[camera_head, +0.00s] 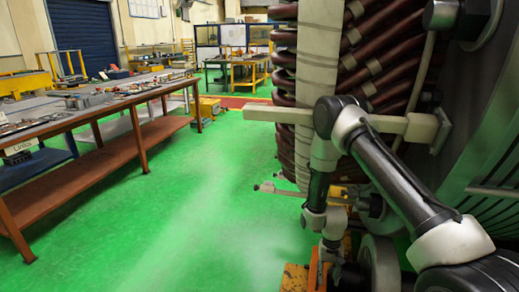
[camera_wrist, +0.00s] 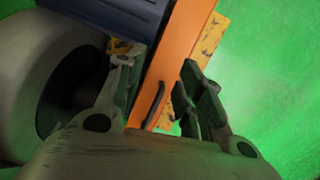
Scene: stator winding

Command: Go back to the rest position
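My gripper (camera_wrist: 158,66) shows in the wrist view with its two dark fingers spread apart. Nothing is held between them. Beyond the fingers are an orange bar or frame (camera_wrist: 180,50) and the green floor. The gripper's fingers are hard to make out there. The large stator (camera_head: 385,60) with brown winding coils fills the right side.
A pale horizontal beam (camera_head: 275,114) sticks out from the stator, close behind my elbow. A long workbench (camera_head: 110,172) with tools stands at the left. The green floor (camera_head: 190,220) between bench and stator is clear. A grey round part (camera_wrist: 45,75) is close left of the gripper.

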